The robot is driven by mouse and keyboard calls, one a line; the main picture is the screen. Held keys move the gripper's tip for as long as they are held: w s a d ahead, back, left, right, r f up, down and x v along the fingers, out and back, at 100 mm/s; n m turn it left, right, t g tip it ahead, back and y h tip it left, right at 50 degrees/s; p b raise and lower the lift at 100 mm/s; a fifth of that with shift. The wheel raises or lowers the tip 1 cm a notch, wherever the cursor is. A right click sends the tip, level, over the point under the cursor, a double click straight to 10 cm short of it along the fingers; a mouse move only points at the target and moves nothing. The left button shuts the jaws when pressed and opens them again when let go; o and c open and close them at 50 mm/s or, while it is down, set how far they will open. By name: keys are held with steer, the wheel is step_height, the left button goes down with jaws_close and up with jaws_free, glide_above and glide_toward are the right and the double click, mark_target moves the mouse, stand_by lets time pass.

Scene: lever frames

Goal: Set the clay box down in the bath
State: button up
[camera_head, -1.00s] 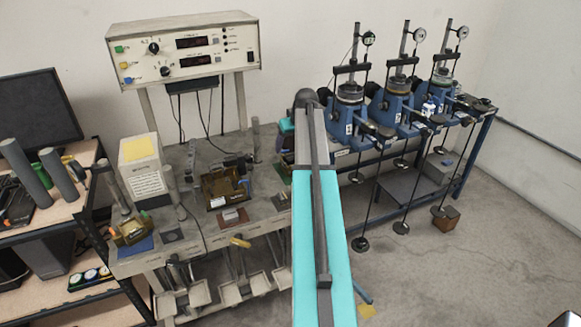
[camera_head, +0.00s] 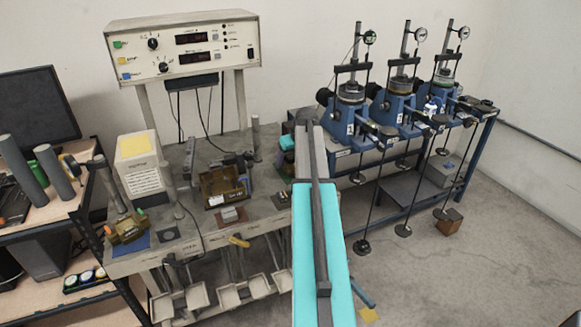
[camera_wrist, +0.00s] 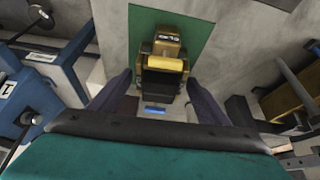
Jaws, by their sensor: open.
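A brass-yellow box with a dark top (camera_wrist: 163,66) sits on a green mat (camera_wrist: 205,22) in the wrist view. Its label is too small to read, so I cannot tell for sure that it is the clay box. My gripper (camera_wrist: 160,86) is open, with one finger on each side of the box's near part and gaps visible. A second brass box (camera_head: 130,229) stands on a blue mat at the left of the bench. The amber, open-topped bath (camera_head: 222,186) stands mid-bench; its side also shows at the right of the wrist view (camera_wrist: 290,95). In the head view my arm hides the gripper.
A white box with a yellow top (camera_head: 143,165) stands left of the bath. Blue presses (camera_head: 350,115) with hanging weights stand at the right. A control panel (camera_head: 185,50) rises behind the bench.

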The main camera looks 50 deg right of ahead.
steer(key=shift+f, duration=0.65)
steer(key=c, duration=1)
steer(key=shift+r, duration=0.1)
steer(key=shift+c, duration=1.3)
steer(key=shift+r, duration=0.15)
steer(key=shift+r+p, duration=1.5)
steer(key=shift+r, duration=2.05)
